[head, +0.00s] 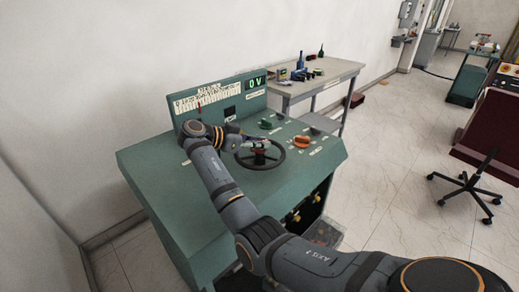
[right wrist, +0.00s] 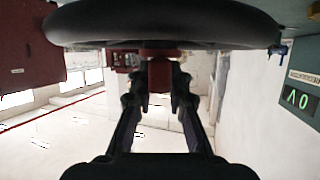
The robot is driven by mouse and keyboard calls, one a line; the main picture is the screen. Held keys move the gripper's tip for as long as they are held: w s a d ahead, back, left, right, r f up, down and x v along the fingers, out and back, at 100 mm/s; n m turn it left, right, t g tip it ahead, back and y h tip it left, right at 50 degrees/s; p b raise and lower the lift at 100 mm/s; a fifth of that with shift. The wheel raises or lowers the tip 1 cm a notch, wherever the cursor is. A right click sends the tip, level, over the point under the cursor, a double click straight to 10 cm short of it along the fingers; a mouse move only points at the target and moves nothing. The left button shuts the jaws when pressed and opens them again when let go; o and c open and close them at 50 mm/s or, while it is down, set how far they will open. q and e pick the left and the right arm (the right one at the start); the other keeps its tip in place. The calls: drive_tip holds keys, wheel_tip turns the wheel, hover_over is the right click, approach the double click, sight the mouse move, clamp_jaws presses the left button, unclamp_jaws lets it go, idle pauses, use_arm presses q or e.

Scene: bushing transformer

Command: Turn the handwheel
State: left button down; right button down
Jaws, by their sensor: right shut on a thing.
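The dark handwheel (head: 264,168) lies on the sloped top of a green control console (head: 168,166). It has a dark red hub. My right gripper (head: 261,145) reaches over the wheel from the left and is shut on the handwheel at its middle. In the right wrist view the black rim (right wrist: 165,22) crosses the top, and the fingertips (right wrist: 160,83) sit on both sides of the red hub (right wrist: 160,68). The exact contact is partly hidden. My left gripper is not in view.
A green display (head: 257,82) on the console reads 0 V, beside a scale panel (head: 200,97). Green (head: 266,124) and orange (head: 301,141) knobs sit near the wheel. A table (head: 330,75) with tools stands behind. Open floor and a chair base (head: 466,186) are at right.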

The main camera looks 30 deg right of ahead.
drive_tip(key=shift+r+m+g, duration=0.1)
drive_tip(key=shift+m+g, duration=0.4)
drive_tip(key=shift+g, duration=0.2)
drive_tip(key=shift+m+g+y+p, duration=0.3)
drive_tip(key=shift+m+g+p, duration=0.15)
drive_tip(key=shift+m+g, duration=0.05)
drive_tip(key=shift+f, duration=0.2)
drive_tip(key=c, duration=1.3)
unclamp_jaws()
drive_tip(key=shift+r, duration=0.1)
